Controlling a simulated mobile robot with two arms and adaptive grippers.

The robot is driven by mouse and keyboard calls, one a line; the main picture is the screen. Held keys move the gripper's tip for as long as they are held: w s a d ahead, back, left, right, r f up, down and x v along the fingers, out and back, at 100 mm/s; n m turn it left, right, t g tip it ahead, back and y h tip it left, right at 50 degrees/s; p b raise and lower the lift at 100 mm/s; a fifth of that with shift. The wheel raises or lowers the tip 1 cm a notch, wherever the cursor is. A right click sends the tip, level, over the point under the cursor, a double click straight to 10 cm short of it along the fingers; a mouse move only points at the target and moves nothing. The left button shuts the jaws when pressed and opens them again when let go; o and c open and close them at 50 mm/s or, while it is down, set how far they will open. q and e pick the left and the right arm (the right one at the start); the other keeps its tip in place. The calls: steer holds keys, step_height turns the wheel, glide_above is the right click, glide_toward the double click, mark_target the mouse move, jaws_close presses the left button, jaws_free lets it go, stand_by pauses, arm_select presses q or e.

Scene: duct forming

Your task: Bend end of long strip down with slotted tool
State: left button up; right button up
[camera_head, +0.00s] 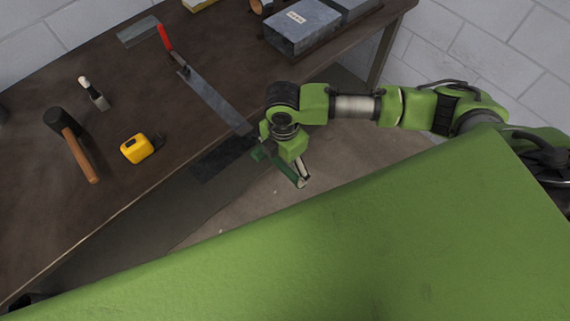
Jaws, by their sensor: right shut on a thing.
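The long grey metal strip (215,100) lies on the dark workbench and runs from the back toward the front edge. Its near end meets my right arm's wrist, which partly hides it. My right gripper (302,176) points down just beyond the bench's front edge, beside that end. It is shut on a dark green bar-like tool (282,167), which looks like the slotted tool. Its slot is too small to make out, and I cannot tell whether it touches the strip. My left gripper is not in view.
On the workbench (60,215) are a hammer (78,151), a yellow tape measure (137,148), a small white-tipped tool (95,94), a red-handled tool (164,37) near the strip's far end and a grey metal box (300,27). Bare floor (225,218) shows in front.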

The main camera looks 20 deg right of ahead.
steer(key=shift+w+a+f, duration=0.15)
steer(key=shift+w, duration=0.4)
steer(key=shift+w+b, duration=0.4)
steer(key=shift+b, duration=0.1)
steer(key=shift+w+a, duration=0.25)
steer(key=shift+w+a+b, duration=0.3)
steer(key=shift+w+b, duration=0.4)
steer(key=shift+b, duration=0.2)
steer(key=shift+w, duration=0.2)
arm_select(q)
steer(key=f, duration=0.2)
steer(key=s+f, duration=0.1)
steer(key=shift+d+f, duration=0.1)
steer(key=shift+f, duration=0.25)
arm_select(e)
steer(key=shift+w+a+r, duration=0.15)
steer(key=shift+w+r, duration=0.05)
steer(key=shift+w, duration=0.1)
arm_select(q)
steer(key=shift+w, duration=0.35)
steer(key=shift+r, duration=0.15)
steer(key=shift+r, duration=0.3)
arm_select(e)
steer(key=shift+w+a, duration=0.1)
steer(key=shift+w, duration=0.1)
